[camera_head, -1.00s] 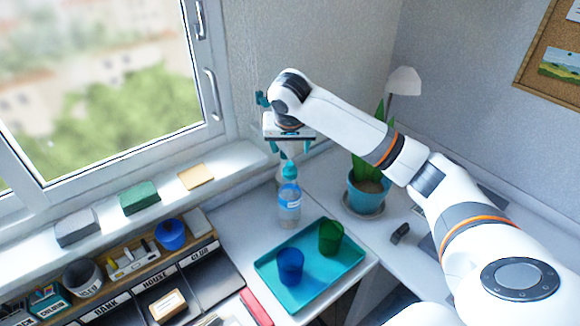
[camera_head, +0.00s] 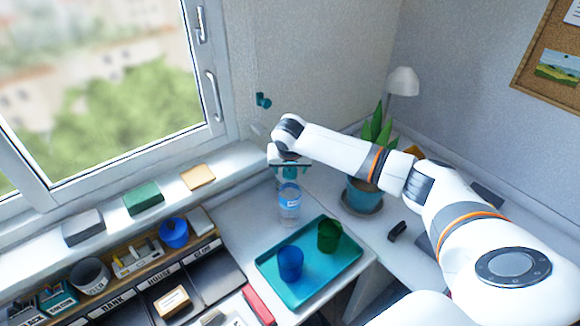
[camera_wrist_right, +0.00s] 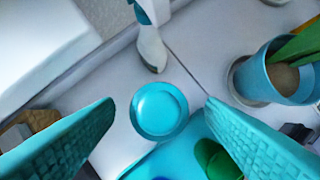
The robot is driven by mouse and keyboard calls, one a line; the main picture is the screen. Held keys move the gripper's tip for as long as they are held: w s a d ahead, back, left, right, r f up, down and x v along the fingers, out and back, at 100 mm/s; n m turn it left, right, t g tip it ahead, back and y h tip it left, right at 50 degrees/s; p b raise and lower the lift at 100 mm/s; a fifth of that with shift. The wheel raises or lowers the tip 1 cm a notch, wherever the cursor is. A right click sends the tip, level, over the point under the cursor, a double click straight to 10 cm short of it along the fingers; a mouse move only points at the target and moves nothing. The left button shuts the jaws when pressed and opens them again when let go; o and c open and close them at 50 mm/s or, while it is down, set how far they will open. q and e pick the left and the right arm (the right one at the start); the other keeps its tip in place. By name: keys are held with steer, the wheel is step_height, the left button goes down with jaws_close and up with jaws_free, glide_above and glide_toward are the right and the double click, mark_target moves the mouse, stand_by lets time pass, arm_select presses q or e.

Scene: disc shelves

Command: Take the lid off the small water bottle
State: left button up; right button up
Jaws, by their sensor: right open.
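The small water bottle (camera_head: 290,206) is clear with a blue label and stands upright on the white desk. Its teal lid (camera_wrist_right: 159,110) is on top and shows as a round disc in the right wrist view. My right gripper (camera_head: 289,170) is above the bottle and points down. In the right wrist view my right gripper (camera_wrist_right: 160,104) is open, with one teal finger on each side of the lid and gaps between. I cannot tell whether the fingertips are at lid height. My left gripper is not in view.
A teal tray (camera_head: 336,273) with a blue cup (camera_head: 290,262) and a green cup (camera_head: 329,236) lies in front of the bottle. A plant in a blue pot (camera_head: 361,197) stands to the right. A white-and-teal bottle (camera_wrist_right: 150,45) stands close behind the lid.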

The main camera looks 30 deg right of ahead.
steer(key=c, duration=1)
